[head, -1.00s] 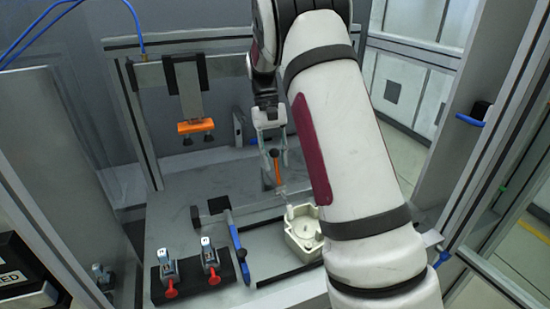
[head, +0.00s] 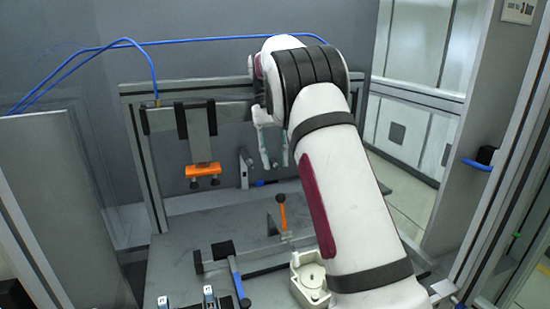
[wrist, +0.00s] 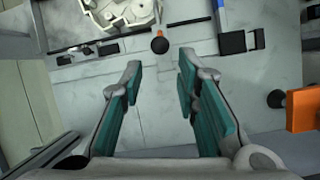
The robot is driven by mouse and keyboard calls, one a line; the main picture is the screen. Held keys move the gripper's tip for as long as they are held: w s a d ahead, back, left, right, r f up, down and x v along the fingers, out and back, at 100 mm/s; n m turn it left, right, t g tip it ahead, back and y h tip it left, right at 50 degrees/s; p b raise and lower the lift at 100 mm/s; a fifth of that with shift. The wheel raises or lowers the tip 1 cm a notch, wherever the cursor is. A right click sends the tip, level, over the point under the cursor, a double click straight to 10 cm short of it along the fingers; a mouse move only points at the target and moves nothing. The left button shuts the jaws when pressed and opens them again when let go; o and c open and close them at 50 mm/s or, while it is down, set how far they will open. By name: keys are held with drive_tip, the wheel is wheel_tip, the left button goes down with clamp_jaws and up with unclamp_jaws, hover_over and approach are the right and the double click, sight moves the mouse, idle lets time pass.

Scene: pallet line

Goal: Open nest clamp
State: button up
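The nest clamp shows an orange lever with a dark ball knob (head: 281,211), standing upright beside the cream nest (head: 311,284). In the wrist view the clamp's dark knob (wrist: 160,45) is at the top centre, with the nest (wrist: 125,14) beside it at the upper left. My gripper (head: 274,162) is above and behind the clamp lever, apart from it. In the wrist view my gripper (wrist: 158,75) has its teal-padded fingers spread, with nothing between them. My forearm covers part of the nest's right side in the head view.
An orange bar with black feet (head: 203,171) hangs from a frame at the back left. A blue-edged rail with black blocks (head: 236,279) lies left of the nest. Two small fixtures (head: 209,296) are at the bottom edge. The bench behind the rail is clear.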

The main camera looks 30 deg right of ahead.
clamp_jaws()
drive_tip(key=m+t+y+p, duration=0.1)
drive_tip(key=m+t+p, duration=0.6)
drive_tip(key=m, duration=1)
hover_over(283, 225)
drive_tip(key=a+p, duration=0.1)
drive_tip(key=g, duration=0.1)
drive_tip(key=s+d+m+t+h+p, duration=0.1)
drive_tip(key=s+m+t+p, duration=0.1)
drive_tip(key=s+m, duration=0.4)
drive_tip(key=s+d+m+t+p, duration=0.1)
drive_tip(key=s+m+p, duration=0.2)
drive_tip(key=m, duration=0.5)
drive_tip(key=shift+m, duration=0.4)
drive_tip(key=shift+w+d+r+b+x, duration=0.15)
drive_tip(key=shift+w+x, duration=0.25)
drive_tip(key=shift+x, duration=1.65)
drive_tip(key=shift+w+r+b+x, duration=0.15)
drive_tip(key=shift+w+b+x, duration=0.2)
drive_tip(key=shift+x, duration=1.7)
drive_tip(key=shift+w+d+r+b+x, duration=0.15)
drive_tip(key=shift+w+x, duration=0.25)
drive_tip(key=shift+x, duration=1.65)
